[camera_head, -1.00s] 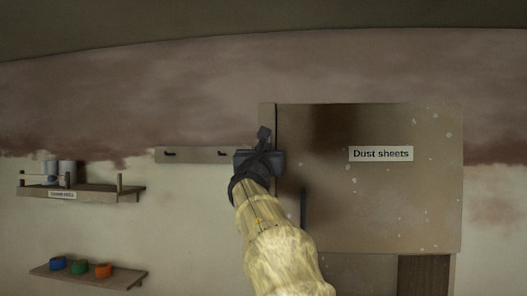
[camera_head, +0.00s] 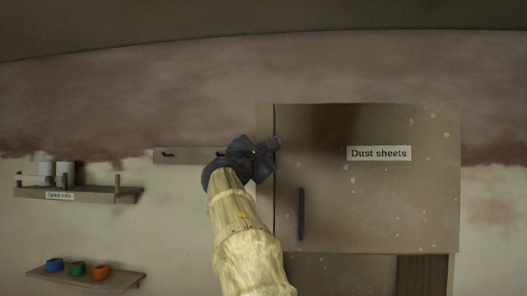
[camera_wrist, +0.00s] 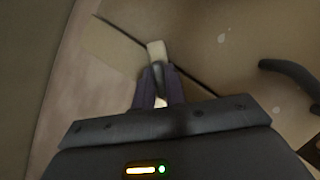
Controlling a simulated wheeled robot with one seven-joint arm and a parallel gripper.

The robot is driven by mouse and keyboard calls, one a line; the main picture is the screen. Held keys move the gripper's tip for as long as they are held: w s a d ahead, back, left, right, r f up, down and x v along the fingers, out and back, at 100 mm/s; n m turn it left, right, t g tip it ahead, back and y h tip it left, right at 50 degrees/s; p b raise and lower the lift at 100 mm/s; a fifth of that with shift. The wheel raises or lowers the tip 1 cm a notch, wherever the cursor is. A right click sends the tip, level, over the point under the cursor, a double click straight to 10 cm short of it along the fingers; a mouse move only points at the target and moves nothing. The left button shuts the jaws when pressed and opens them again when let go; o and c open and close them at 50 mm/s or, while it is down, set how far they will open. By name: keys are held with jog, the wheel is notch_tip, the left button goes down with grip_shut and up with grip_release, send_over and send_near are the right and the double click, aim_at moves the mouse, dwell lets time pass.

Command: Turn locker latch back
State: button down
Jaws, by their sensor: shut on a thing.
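The locker (camera_head: 330,215), labelled "Dust sheets", is on the right in the head view, and its door looks shut. My gripper (camera_head: 271,151) is at the locker's left edge, above the level of the door handle. In the wrist view my gripper (camera_wrist: 160,86) is shut on the latch (camera_wrist: 156,50). The latch is a pale bar whose end sticks out past the fingers, beside the dark gap at the door's edge. The fingers cover its middle. In the head view my gripper hides the latch.
The dark door handle (camera_head: 301,214) stands out below and right of my gripper; it also shows in the wrist view (camera_wrist: 290,76). A hook rail (camera_head: 185,155) is just left. Two shelves (camera_head: 85,193) (camera_head: 85,280) hold cylinders and coloured rolls at far left.

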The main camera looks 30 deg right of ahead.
jog(key=shift+s+d+f+m+g+y+p, duration=0.15)
jog(key=shift+m+g+p, duration=0.4)
jog(key=shift+m, duration=1.1)
jog(key=shift+w+a+f+m+g+y+p, duration=0.1)
jog(key=shift+m+g+y+p, duration=0.3)
jog(key=shift+m, duration=1.3)
jog(key=shift+s+d+f+m+g+y+p, duration=0.15)
jog(key=shift+m+g+p, duration=0.55)
jog(key=shift+m, duration=0.95)
jog(key=shift+w+a, duration=0.1)
jog(key=shift+w, duration=0.05)
jog(key=c, duration=1.4)
grip_release()
jog(key=shift+g, duration=0.25)
jog(key=shift+c, duration=0.2)
jog(key=b+v, duration=0.7)
jog(key=v, duration=1)
jog(key=shift+a, duration=0.15)
jog(key=shift+f, duration=0.2)
